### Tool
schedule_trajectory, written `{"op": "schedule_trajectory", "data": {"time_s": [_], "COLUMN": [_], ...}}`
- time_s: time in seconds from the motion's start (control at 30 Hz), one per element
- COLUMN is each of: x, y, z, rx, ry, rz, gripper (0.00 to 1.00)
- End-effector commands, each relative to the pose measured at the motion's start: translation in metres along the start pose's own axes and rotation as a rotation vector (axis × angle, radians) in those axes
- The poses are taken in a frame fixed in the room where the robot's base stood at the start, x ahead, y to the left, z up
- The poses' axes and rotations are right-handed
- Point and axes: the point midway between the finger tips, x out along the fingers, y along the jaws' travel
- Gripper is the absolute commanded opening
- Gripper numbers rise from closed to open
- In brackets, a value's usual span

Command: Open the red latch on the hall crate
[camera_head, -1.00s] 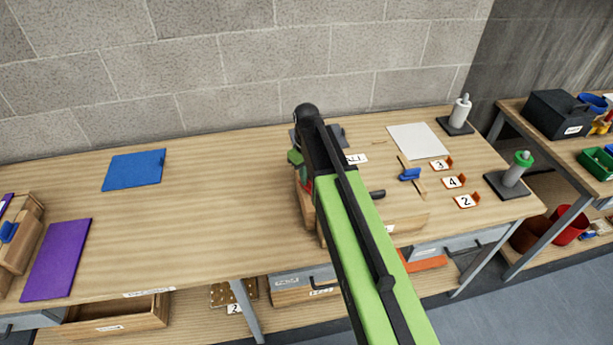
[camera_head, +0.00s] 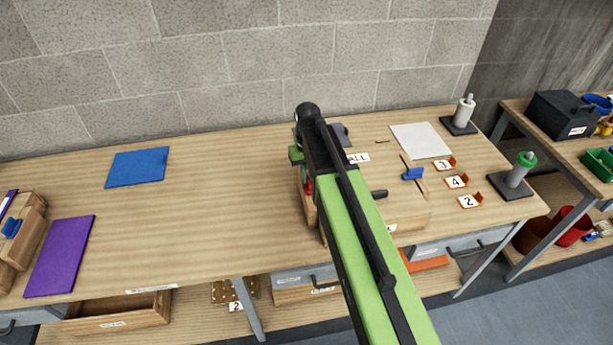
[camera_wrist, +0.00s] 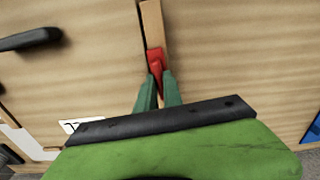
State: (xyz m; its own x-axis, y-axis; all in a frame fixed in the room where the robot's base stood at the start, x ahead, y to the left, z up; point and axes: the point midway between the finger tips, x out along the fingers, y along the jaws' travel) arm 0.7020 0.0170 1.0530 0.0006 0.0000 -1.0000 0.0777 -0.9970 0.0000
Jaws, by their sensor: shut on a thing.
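The wooden hall crate (camera_head: 405,212) stands on the workbench, partly hidden behind my green and black arm. The red latch (camera_wrist: 155,60) shows in the wrist view at the end of a narrow wooden strip. My gripper (camera_wrist: 157,77) has its two green fingers closed around the near end of the latch. In the head view a small bit of red (camera_head: 309,187) shows beside my arm at the crate's left side. The fingertips are mostly hidden there.
A black handle (camera_wrist: 30,39) sticks out at upper left in the wrist view. The bench to the left is clear up to the blue mat (camera_head: 138,166).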

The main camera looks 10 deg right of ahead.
Motion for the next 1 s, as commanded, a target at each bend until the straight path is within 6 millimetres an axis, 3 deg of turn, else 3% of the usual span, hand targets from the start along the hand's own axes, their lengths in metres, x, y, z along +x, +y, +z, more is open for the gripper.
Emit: {"op": "schedule_trajectory", "data": {"time_s": [0.13, 0.17, 0.3, 0.67, 0.87, 1.0], "x": [0.0, 0.0, 0.0, -0.003, -0.026, -0.055], "y": [0.0, 0.0, 0.0, 0.0, 0.0, 0.0], "z": [0.001, 0.001, 0.001, 0.0, 0.0, 0.0], "rx": [-0.001, -0.001, -0.001, -0.002, -0.002, -0.002], "ry": [-0.004, -0.004, -0.003, -0.001, -0.001, -0.001], "rz": [0.0, 0.0, 0.0, 0.0, 0.0, 0.0], "gripper": [0.0, 0.15, 0.33, 0.33, 0.33, 0.33]}}
